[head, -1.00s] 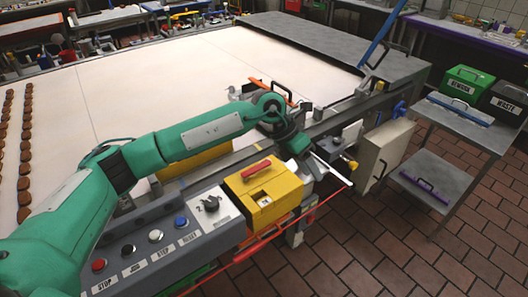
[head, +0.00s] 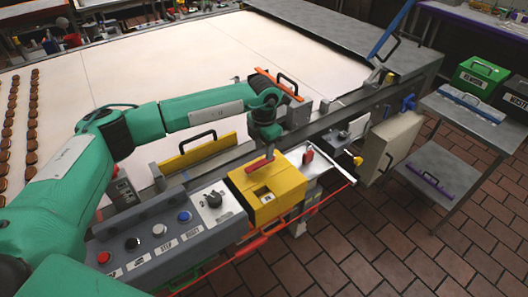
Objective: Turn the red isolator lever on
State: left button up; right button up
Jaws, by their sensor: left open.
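The red isolator lever (head: 256,165) lies on top of the yellow box (head: 285,188) beside the control panel, slanting up to the right. A small marked window (head: 264,195) is on the box top; its marking is too small to read. My left gripper (head: 268,153) points down over the lever's right end, with its jaws open. It hides part of that end, and I cannot tell whether the fingers touch the lever. My right gripper is not in view.
The grey control panel (head: 140,254) with buttons and a black knob (head: 213,199) adjoins the box at left. A yellow guard with a black handle (head: 198,153) stands behind. A red-handled part (head: 307,157) and metal rail (head: 340,120) lie right of the box.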

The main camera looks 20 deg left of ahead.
aim_at(264, 161)
pick_arm(q)
jog(key=shift+f+p, duration=0.4)
jog(key=shift+f, duration=1.55)
grip_shut()
